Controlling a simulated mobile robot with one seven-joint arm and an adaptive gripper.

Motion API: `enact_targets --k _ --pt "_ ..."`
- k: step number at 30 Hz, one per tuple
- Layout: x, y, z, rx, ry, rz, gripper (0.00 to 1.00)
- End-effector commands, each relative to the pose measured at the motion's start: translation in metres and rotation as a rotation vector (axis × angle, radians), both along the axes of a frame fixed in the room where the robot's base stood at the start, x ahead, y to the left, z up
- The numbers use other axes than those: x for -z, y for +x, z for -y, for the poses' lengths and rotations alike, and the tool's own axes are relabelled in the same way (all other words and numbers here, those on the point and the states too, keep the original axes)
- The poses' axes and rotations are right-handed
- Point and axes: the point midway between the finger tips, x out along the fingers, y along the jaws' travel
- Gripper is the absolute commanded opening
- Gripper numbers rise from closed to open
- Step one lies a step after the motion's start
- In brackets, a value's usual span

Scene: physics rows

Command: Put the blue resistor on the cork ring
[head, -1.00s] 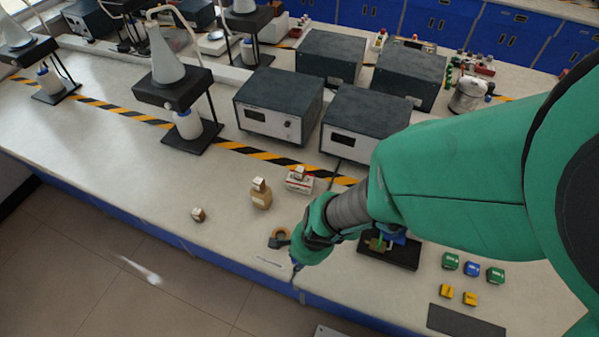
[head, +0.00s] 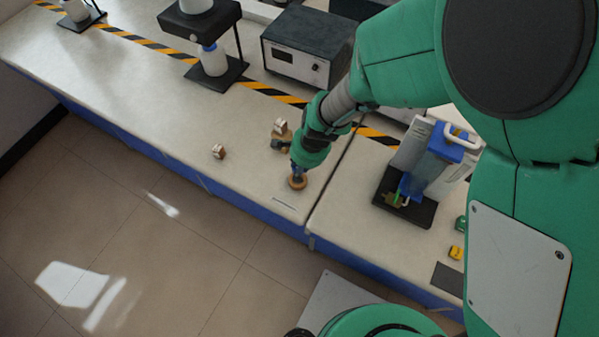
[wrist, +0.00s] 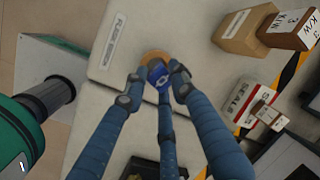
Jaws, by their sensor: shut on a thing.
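The blue resistor (wrist: 159,75) is a small blue block with a pale mark on its upper face, held between my gripper's fingers in the wrist view. My gripper (wrist: 156,82) has dark blue fingers closed around it. The cork ring (wrist: 154,56) is a tan ring lying on the bench, partly hidden behind the resistor and fingertips. In the head view my gripper (head: 297,171) points down over the cork ring (head: 298,183), near the bench's front edge. The fingers hide the resistor there. I cannot tell whether the resistor touches the ring.
A printed label strip (wrist: 115,40) lies flat beside the ring. A tan box (wrist: 243,29), a brown block (wrist: 292,27) and a white SEALS box (wrist: 237,103) stand nearby. A small brown cube (head: 218,151) sits left. A black tray (head: 404,208) with a device stands right.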

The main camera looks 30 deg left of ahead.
Motion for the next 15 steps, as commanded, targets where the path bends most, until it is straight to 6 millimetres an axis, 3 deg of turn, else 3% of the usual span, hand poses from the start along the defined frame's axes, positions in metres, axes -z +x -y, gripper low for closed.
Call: enact_targets --k 8,15 --pt "0.001 0.000 0.000 0.000 0.000 0.000 0.00" --pt "0.024 0.000 0.000 0.000 0.000 0.000 0.00"
